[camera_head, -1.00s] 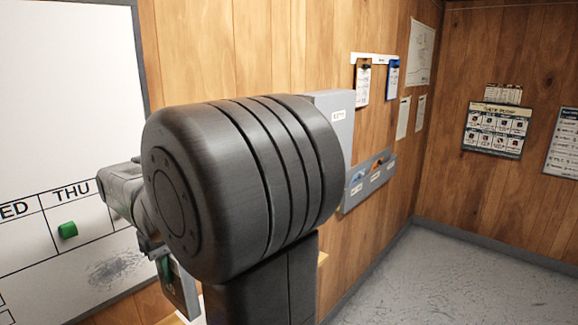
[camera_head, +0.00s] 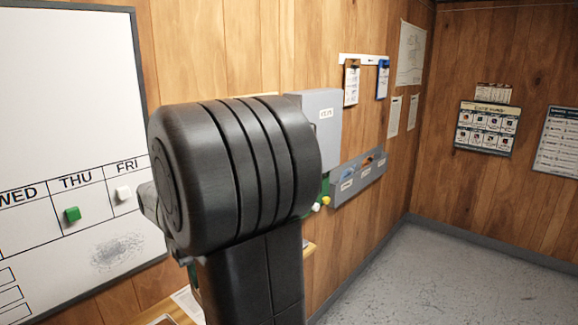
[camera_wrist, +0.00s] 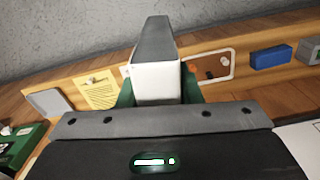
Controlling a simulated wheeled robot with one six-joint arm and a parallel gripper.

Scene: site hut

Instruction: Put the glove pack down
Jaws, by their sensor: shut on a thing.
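The glove pack (camera_wrist: 156,84) shows in the wrist view as a white-ended box with a long grey face, and I see no label on it. My gripper (camera_wrist: 157,98) is shut on it, with a green finger at each side. The pack sticks out past the fingertips, in front of a wooden ledge and grey surface. I cannot tell whether it touches anything beneath. In the head view my own arm hides the gripper and the pack.
The wrist view shows a yellow note (camera_wrist: 98,91), a blue block (camera_wrist: 269,58) and a green box (camera_wrist: 22,140) at lower left. In the head view a whiteboard (camera_head: 65,85) hangs left, and a grey bin rack (camera_head: 358,178) is on the wall. The floor (camera_head: 430,270) at right is clear.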

